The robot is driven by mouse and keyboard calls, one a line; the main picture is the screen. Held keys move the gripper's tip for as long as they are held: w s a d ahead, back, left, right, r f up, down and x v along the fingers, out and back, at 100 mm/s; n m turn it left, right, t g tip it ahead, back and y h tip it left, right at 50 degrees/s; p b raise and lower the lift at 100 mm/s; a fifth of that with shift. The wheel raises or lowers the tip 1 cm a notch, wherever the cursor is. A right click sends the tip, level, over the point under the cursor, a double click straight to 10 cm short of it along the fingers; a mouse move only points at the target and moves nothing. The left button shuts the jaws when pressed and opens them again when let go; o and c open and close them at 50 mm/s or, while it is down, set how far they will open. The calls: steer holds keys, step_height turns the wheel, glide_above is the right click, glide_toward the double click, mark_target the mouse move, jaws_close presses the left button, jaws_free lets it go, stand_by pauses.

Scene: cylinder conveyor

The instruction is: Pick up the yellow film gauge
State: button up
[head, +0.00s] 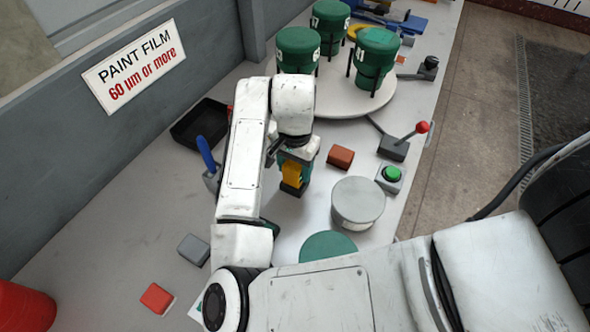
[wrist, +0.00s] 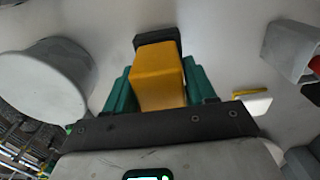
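The yellow film gauge (head: 292,172) is a yellow block with a black end, below my wrist in the head view. In the wrist view the yellow film gauge (wrist: 158,76) lies between the two green fingers of my gripper (wrist: 160,85), its black end pointing away from me. The fingers lie against both sides, with no gap visible, so my gripper appears shut on it. In the head view my gripper (head: 294,165) is partly hidden by my wrist. The black end is close to the grey bench; I cannot tell whether it touches.
A brown-red block (head: 340,157), a grey cylinder (head: 358,201), a green button box (head: 391,178) and a red-knobbed lever (head: 395,148) stand to the right. A turntable (head: 345,108) with green pots is behind. A black tray (head: 198,124) and a blue-handled tool (head: 206,154) are left.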

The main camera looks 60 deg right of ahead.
steer(key=c, duration=0.6)
steer(key=shift+r, duration=0.15)
steer(key=shift+c, duration=0.2)
steer(key=shift+r, duration=0.6)
steer(key=s+d+r+p, duration=0.1)
steer(key=s+d+r, duration=0.2)
steer(key=s+r, duration=0.8)
steer(key=s, duration=0.2)
steer(key=shift+s+d+r, duration=0.2)
steer(key=shift+s+r, duration=0.1)
